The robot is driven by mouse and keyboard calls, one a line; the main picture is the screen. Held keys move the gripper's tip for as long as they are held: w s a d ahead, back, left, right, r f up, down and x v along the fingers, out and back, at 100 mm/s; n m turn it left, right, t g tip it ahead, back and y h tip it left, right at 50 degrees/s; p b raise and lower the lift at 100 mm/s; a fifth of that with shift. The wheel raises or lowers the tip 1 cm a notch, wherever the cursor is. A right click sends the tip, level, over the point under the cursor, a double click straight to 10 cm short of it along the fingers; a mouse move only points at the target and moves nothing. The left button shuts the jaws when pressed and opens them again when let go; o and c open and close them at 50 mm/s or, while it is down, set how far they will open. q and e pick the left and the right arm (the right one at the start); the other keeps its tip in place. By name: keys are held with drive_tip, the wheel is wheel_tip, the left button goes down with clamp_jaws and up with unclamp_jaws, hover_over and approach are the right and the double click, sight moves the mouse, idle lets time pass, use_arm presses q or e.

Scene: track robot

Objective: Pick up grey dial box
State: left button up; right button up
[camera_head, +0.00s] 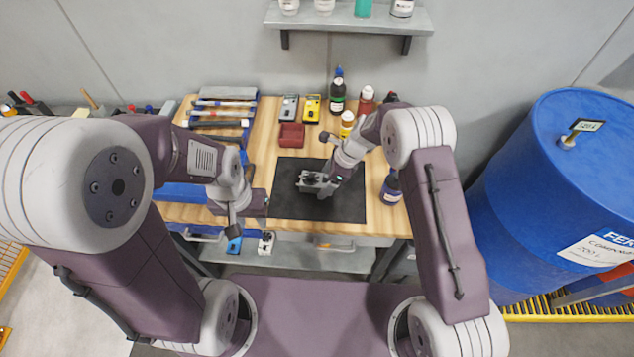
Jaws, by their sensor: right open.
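A small grey box (288,108) stands at the back of the wooden workbench, left of a yellow box of like size; its dial is too small to make out. My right gripper (312,184) is open, low over the black mat (290,208). Grey and dark round shapes show at its fingers; I cannot tell if they are gripper parts or a separate small thing between them. My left gripper (259,203) hangs at the mat's left edge, apart from the grey box. Its jaws are too unclear to read.
A yellow box (311,108), a red bin (291,136), a dark bottle (338,96) and a yellow bottle (347,123) stand around the back. Tools lie on a blue rack (223,112) at left. A blue drum (545,190) is at right. The mat's front is clear.

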sight(320, 179)
drive_tip(key=shift+r, duration=0.1)
drive_tip(key=c, duration=1.7)
drive_tip(key=shift+r, duration=0.1)
drive_tip(key=shift+r, duration=0.35)
wheel_tip(320, 179, up, 3)
drive_tip(key=shift+w+f, duration=0.1)
drive_tip(key=shift+f, duration=0.05)
drive_tip(key=s+d+r, duration=0.2)
drive_tip(key=d, duration=0.1)
drive_tip(key=s+d+r+b, duration=0.1)
drive_tip(key=s+d+r, duration=0.1)
drive_tip(key=d+r, duration=0.1)
drive_tip(key=s+d+r, duration=0.2)
drive_tip(key=d, duration=0.2)
drive_tip(key=shift+d+r+b, duration=0.1)
drive_tip(key=shift+r+b, duration=0.1)
drive_tip(key=shift+b, duration=0.2)
